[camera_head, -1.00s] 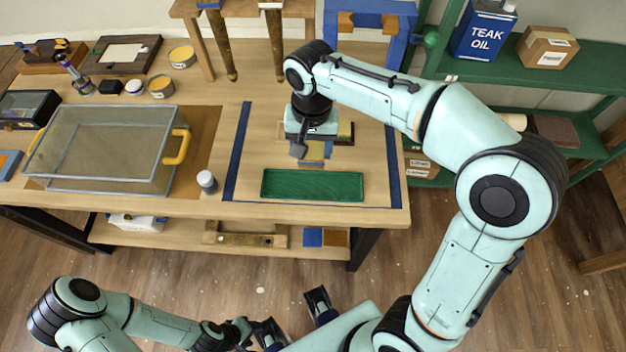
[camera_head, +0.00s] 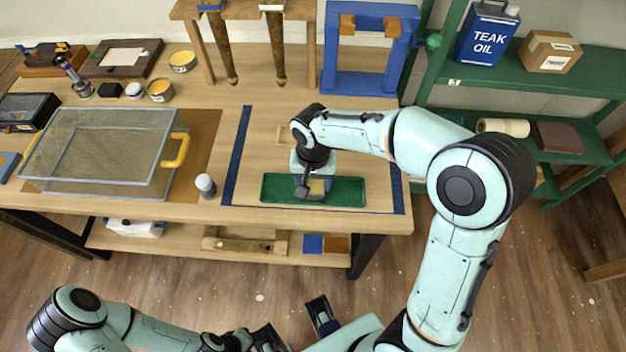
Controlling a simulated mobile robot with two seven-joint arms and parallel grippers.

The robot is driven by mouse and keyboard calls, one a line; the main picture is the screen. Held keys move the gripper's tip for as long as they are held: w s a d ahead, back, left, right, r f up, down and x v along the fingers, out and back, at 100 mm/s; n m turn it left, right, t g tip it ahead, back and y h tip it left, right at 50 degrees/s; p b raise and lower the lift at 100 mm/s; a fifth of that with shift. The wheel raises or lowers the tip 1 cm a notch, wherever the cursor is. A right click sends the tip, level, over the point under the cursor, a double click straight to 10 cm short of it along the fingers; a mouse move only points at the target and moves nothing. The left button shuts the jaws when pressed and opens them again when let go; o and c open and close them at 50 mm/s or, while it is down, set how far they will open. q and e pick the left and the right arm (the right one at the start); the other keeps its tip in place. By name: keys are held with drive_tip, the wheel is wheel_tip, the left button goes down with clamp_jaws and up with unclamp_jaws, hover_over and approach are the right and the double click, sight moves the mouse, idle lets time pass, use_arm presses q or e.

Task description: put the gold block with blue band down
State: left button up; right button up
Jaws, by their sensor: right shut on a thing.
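The gold block with blue band (camera_head: 317,187) shows only in part below my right gripper (camera_head: 313,190). My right gripper is shut on it, over the middle of the green tray (camera_head: 345,192). I cannot tell whether the block touches the tray floor. The wrist hides the block's upper part and the tray's middle. My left gripper (camera_head: 268,338) is low at the bottom edge, away from the table, partly cut off; its jaws are unclear.
The tray lies inside a blue tape outline (camera_head: 240,150) near the table's front edge. A glass tank with yellow handles (camera_head: 176,150) and a small white-capped jar (camera_head: 205,185) stand to the left. A blue frame (camera_head: 365,82) stands behind. The wood behind the tray is mostly clear.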

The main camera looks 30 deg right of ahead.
sight(313, 184)
drive_tip(key=shift+f, duration=0.15)
drive_tip(key=o, duration=1.1)
drive_tip(key=shift+c, duration=0.2)
drive_tip(key=shift+r, duration=0.3)
wheel_tip(313, 184, up, 12)
drive_tip(key=p, duration=0.1)
drive_tip(key=shift+p, duration=0.4)
drive_tip(key=shift+f, duration=0.15)
